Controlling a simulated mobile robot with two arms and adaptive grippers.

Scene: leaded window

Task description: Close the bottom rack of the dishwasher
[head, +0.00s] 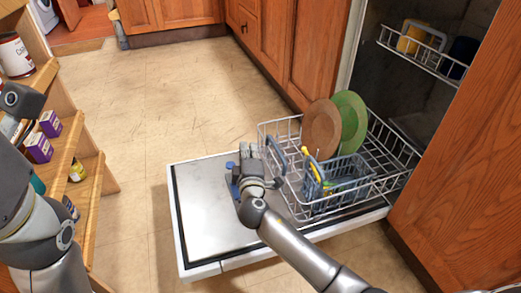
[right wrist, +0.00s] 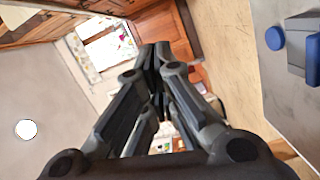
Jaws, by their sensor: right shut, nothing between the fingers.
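The dishwasher's bottom rack (head: 385,183) is a grey wire rack standing pulled out over the lowered door (head: 210,218) in the head view. It holds a brown plate (head: 320,130), a green plate (head: 351,115) and a blue cutlery basket (head: 335,187) with a yellow item. My right gripper (head: 251,152) is at the rack's front left, above the door; whether it touches the rack I cannot tell. In the right wrist view its fingers (right wrist: 157,62) are together and empty.
The upper rack (head: 425,55) holds a yellow cup (head: 412,38) and a dark cup. A wooden shelf (head: 88,165) with boxes and cans stands at the left. Open tiled floor (head: 160,105) lies between it and the cabinets. A wooden panel (head: 455,170) borders the dishwasher at the right.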

